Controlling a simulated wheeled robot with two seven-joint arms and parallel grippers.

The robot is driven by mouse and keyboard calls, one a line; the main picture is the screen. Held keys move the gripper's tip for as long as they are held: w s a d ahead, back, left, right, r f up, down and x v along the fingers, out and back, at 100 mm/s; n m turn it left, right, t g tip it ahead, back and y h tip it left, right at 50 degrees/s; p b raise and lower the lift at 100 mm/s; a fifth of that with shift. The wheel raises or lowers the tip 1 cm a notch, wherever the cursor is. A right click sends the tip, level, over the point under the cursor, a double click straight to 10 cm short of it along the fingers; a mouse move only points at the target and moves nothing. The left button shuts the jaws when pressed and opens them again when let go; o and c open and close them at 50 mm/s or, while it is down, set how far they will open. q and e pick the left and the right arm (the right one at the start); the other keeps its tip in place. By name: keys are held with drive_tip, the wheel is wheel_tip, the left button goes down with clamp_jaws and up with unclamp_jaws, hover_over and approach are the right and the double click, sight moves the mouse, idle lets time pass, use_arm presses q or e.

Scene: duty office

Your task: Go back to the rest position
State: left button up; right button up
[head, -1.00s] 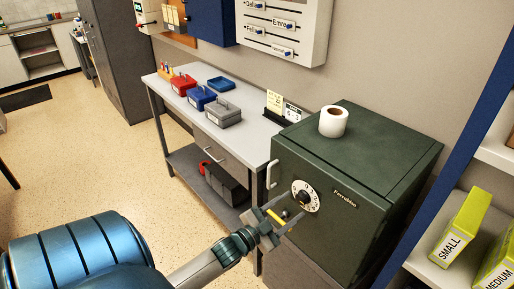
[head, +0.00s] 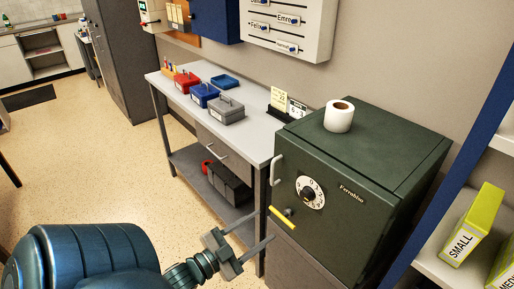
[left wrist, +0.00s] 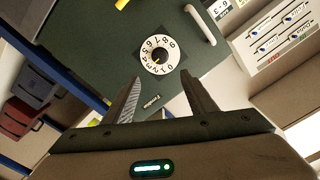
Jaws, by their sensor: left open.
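My left gripper (head: 254,229) is open and empty in the head view, in front of the dark green safe (head: 345,215) and to the left of its lower front. In the left wrist view its two fingers (left wrist: 163,98) stand apart, with the safe's door and the numbered dial (left wrist: 160,55) beyond them. The gripper is apart from all of these. The safe door looks shut. My right gripper is in neither view.
A grey workbench (head: 250,137) with red, blue and grey boxes stands left of the safe. A white roll (head: 339,116) sits on the safe. A blue-edged shelf (head: 437,262) with yellow-green boxes is at the right. The speckled floor (head: 100,170) at left is open.

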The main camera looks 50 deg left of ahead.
use_arm(q)
drive_tip(key=shift+s, duration=0.1)
idle(0.6)
drive_tip(key=s+a+f+n+g+y, duration=0.1)
drive_tip(key=s+f+n+g, duration=0.15)
drive_tip(key=f, duration=1.15)
drive_tip(key=s+a+f+n+g+y, duration=0.1)
drive_tip(key=f+g, duration=0.2)
drive_tip(key=f, duration=1)
drive_tip(key=s+d+f+n+g, duration=0.1)
drive_tip(key=s+d+f+g, duration=0.1)
drive_tip(key=s+f, duration=0.5)
drive_tip(key=s+d+f+g, duration=0.2)
drive_tip(key=d+f, duration=0.1)
drive_tip(key=f, duration=0.8)
drive_tip(key=s+d+f+g, duration=0.3)
drive_tip(key=s+f, duration=0.5)
drive_tip(key=s, duration=0.3)
drive_tip(key=s+d+f+g, duration=0.4)
drive_tip(key=s+f, duration=0.4)
drive_tip(key=s, duration=0.3)
drive_tip(key=shift+s+d+n+h, duration=0.15)
drive_tip(key=shift+d+n+h, duration=0.25)
drive_tip(key=shift+d, duration=0.5)
drive_tip(key=shift+g, duration=0.25)
